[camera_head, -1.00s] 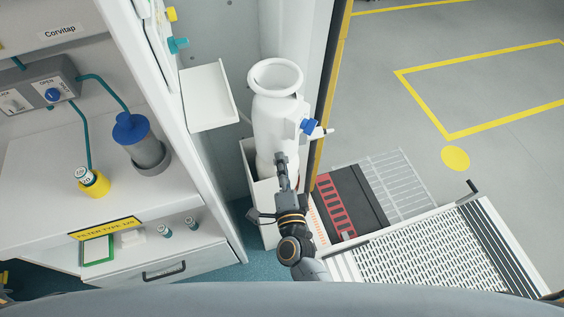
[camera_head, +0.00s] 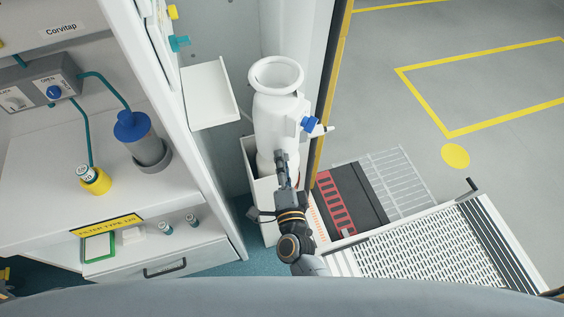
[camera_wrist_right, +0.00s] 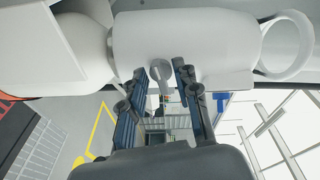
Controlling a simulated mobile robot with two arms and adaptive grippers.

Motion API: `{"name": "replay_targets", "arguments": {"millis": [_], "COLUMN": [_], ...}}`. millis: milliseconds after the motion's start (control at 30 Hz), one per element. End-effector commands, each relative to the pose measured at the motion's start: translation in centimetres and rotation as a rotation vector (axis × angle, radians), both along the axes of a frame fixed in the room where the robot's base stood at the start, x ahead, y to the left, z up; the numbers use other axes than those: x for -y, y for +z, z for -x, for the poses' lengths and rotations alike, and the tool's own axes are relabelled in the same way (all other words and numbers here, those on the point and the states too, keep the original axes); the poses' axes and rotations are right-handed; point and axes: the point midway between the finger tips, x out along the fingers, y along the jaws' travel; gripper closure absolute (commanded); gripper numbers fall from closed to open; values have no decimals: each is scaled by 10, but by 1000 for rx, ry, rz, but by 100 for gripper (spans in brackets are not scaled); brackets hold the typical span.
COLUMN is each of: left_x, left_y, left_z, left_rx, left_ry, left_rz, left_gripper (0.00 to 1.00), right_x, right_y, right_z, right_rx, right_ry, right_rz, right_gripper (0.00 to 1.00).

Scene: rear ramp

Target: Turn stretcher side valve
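A white vessel (camera_head: 278,118) with a wide round mouth stands upright in a white holder. A blue valve handle (camera_head: 309,124) and a pale spout sit on its right side. My right gripper (camera_head: 282,160) is at the lower front of the vessel. In the right wrist view my right gripper (camera_wrist_right: 156,82) has its fingers apart, with a small grey-white knob (camera_wrist_right: 161,73) on the vessel showing between them. I cannot tell whether they touch it. A blue piece (camera_wrist_right: 220,99) shows right of the fingers, below the vessel. My left gripper is out of view.
A white wall tray (camera_head: 210,95) is left of the vessel. Teal (camera_head: 180,43) and yellow (camera_head: 172,12) wall fittings sit above it. A counter with a blue-capped canister (camera_head: 140,140) is at left. A ramp (camera_head: 425,255) and open floor lie at right.

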Motion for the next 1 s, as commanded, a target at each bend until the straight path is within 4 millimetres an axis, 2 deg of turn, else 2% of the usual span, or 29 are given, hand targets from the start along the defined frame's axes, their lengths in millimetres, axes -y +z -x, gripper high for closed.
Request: {"name": "replay_targets", "arguments": {"millis": [167,267,500,700,1000], "left_x": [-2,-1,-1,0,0], "left_y": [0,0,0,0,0], "left_z": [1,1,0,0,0], "left_rx": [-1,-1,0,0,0], "left_ry": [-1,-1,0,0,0], "left_rz": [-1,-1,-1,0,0], "left_gripper": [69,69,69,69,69], "right_x": [2,4,11,15,16], "right_y": [-1,-1,-2,-1,0], "right_z": [10,26,77,108,119], "right_rx": [-2,-3,-3,-2,0], "right_ry": [0,0,2,0,0], "right_rz": [1,1,1,2,0], "right_gripper": [69,69,69,69,69]}}
